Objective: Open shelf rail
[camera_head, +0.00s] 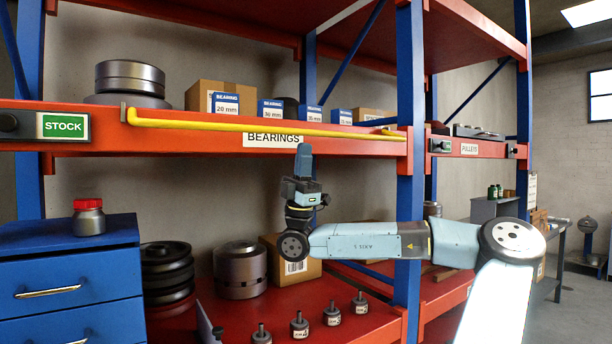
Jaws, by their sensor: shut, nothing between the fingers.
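The yellow shelf rail (230,126) runs along the front of the upper red shelf beam (90,146). It reaches from a bracket near the STOCK sign to the blue upright on the right, and lies across the front of the bearing boxes. The BEARINGS label (273,139) is on the beam just below it. My gripper (304,150) points up in front of the beam, right beside the label's right end. Its fingertips are shut and empty, below the rail in the picture. I cannot tell the depth gap between them.
Bearing boxes (226,104) and grey metal rings (130,77) stand behind the rail. The blue upright (408,190) is right of my gripper. The lower red shelf (300,312) holds several small mounts and a carton. A blue drawer cabinet (70,285) stands at left.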

